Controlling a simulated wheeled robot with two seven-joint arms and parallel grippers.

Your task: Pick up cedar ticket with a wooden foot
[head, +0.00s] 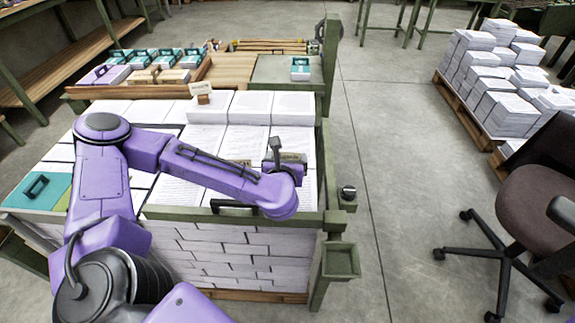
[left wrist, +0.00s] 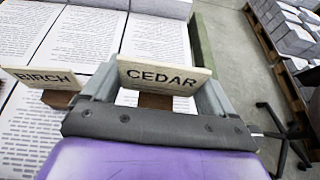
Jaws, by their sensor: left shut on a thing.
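The cedar ticket (left wrist: 160,76) is a pale card with the word CEDAR in dark letters. Its brown wooden foot (left wrist: 155,101) shows below it, between the fingers of my left gripper (left wrist: 155,98), which is shut on the ticket. In the head view the left gripper (head: 279,160) is over the right part of the paper stacks, with the cedar ticket (head: 293,157) at its fingers. The wrist and forearm partly hide it there. Whether the foot touches the paper is not clear. My right gripper is not in view.
A birch ticket (left wrist: 42,82) on a brown foot stands just left of the left gripper. Another ticket (head: 201,88) stands further back. Printed paper stacks (head: 250,107) surround them, with a green frame post (head: 331,60) at the right. Open floor lies beyond, then an office chair (head: 540,205).

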